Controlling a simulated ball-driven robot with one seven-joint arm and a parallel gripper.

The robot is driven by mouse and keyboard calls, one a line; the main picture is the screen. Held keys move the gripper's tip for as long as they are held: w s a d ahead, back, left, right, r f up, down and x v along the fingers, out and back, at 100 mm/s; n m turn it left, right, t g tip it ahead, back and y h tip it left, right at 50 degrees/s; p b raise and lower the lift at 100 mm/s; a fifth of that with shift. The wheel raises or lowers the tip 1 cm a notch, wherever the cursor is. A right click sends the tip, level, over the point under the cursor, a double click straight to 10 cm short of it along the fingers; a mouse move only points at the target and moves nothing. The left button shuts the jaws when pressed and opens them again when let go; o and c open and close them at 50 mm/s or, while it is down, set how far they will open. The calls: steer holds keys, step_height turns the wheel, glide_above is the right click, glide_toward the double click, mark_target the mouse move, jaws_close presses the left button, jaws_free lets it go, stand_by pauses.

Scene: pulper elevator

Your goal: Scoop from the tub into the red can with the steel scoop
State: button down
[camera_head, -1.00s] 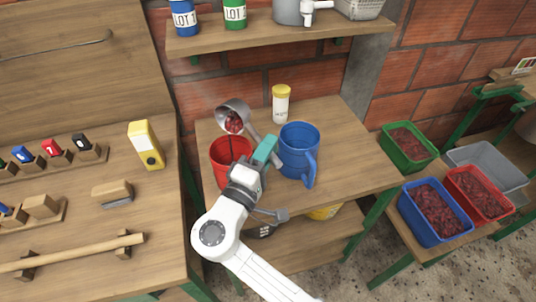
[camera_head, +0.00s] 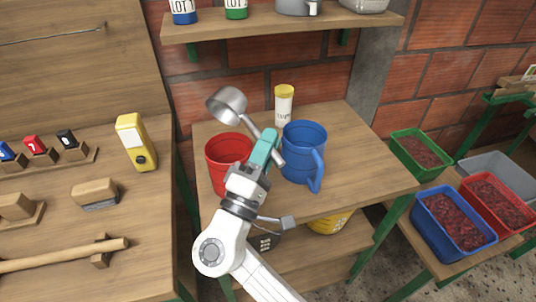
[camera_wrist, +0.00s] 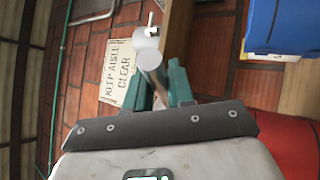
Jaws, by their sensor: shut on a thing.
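My gripper (camera_head: 264,150) is shut on the handle of the steel scoop (camera_head: 228,104), above the table between the red can and the blue jug. The scoop's bowl is raised above the back of the red can (camera_head: 229,150), and its visible inside is bare grey. The can's inside is mostly out of sight. In the wrist view the scoop's handle (camera_wrist: 151,66) lies between my teal fingers (camera_wrist: 155,92). Tubs of dark red fruit stand at the right: green (camera_head: 421,152), blue (camera_head: 452,222) and red (camera_head: 497,202); I cannot tell which the task means.
A blue jug (camera_head: 303,150) stands close right of my gripper, with a yellow-capped container (camera_head: 284,104) behind. A shelf (camera_head: 290,32) crosses above. A yellow device (camera_head: 136,142) sits on the left bench. The table's front right is clear.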

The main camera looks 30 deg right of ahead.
steer(key=shift+a+t+h+b, duration=0.1)
steer(key=shift+t+h+b, duration=0.5)
steer(key=shift+b, duration=1.55)
steer(key=shift+r+h+b, duration=0.2)
steer(key=shift+h+b, duration=0.2)
steer(key=shift+h, duration=0.1)
steer(key=shift+s, duration=0.1)
